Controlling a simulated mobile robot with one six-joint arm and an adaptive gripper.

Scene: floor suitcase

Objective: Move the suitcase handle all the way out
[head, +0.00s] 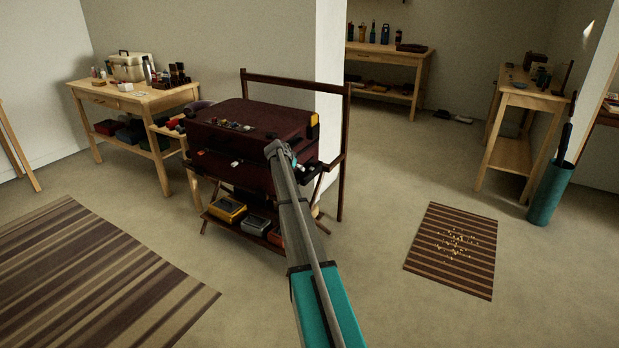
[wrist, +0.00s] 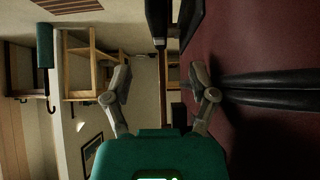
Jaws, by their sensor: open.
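The dark red suitcase (head: 250,118) lies on a dark wooden rack in the middle of the head view. Its red surface fills the right side of the wrist view (wrist: 265,40). Two long dark bars (wrist: 280,90) run across that surface; I cannot tell whether they are straps or part of the handle. My gripper (head: 277,150) is at the suitcase's near side in the head view. In the wrist view my gripper (wrist: 162,85) has its fingers spread, with nothing between them. The right finger is close to the red surface; contact cannot be told.
The rack (head: 344,150) has a tall back frame and a lower shelf with boxes. Small items (head: 235,125) lie on the suitcase. Wooden tables (head: 150,98) stand left and at the back. A striped rug (head: 90,275) and a small mat (head: 455,275) lie on open floor.

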